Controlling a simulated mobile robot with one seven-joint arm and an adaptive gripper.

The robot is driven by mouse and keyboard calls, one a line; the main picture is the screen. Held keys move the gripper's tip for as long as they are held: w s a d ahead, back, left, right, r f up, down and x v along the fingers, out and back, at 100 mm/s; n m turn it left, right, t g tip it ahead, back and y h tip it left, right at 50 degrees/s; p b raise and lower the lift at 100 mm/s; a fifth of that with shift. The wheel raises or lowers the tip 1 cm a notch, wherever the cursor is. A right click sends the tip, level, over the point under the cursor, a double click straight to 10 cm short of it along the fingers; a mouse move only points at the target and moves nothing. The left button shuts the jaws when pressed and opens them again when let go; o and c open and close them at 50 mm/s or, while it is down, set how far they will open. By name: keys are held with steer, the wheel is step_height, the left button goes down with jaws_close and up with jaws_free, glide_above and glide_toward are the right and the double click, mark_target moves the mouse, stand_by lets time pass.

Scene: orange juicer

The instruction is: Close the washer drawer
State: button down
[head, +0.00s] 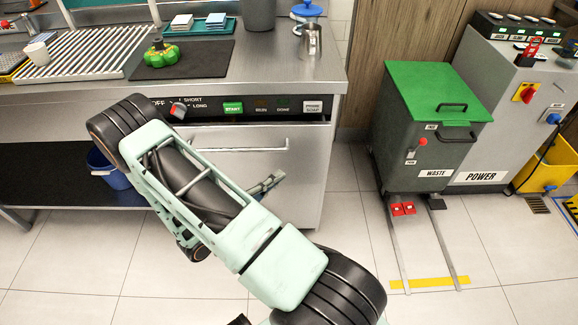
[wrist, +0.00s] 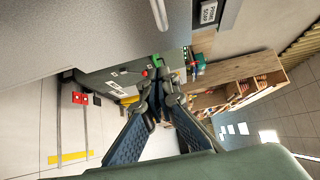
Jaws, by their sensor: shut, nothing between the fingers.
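The washer drawer (head: 300,165) is the steel front below the black control panel in the head view, with a horizontal bar handle (head: 262,149). My arm covers its left part, and I cannot tell how far it stands out. My gripper (head: 270,184) is in front of the drawer, below and near the right end of the handle. In the wrist view my gripper (wrist: 157,95) is shut and empty, with its fingers meeting at the tips. A grey steel face (wrist: 80,35) fills the upper left there; contact with it is not clear.
The control panel (head: 258,108) has a green START label. A green-lidded waste bin (head: 437,90) and a power cabinet (head: 505,100) stand to the right. A blue bucket (head: 106,172) is under the counter at left. The tiled floor between washer and bin is clear.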

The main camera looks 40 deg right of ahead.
mark_target(292, 143)
steer(key=w+d, duration=0.1)
steer(key=d, duration=0.2)
steer(key=w+d, duration=0.2)
steer(key=d, duration=0.2)
steer(key=w+d+b, duration=0.1)
steer(key=d, duration=0.3)
steer(key=shift+w+d, duration=0.2)
steer(key=shift+w, duration=0.05)
steer(key=shift+w+d, duration=0.2)
steer(key=shift+w, duration=0.1)
steer(key=shift+w, duration=0.1)
steer(key=w+d, duration=0.1)
steer(key=w+d+b, duration=0.1)
steer(key=w, duration=0.1)
steer(key=shift+w+d, duration=0.1)
steer(key=shift+d, duration=0.05)
steer(key=shift+w+d, duration=0.2)
steer(key=shift+w, duration=0.1)
steer(key=shift+w+r, duration=0.1)
steer(key=shift+r, duration=0.05)
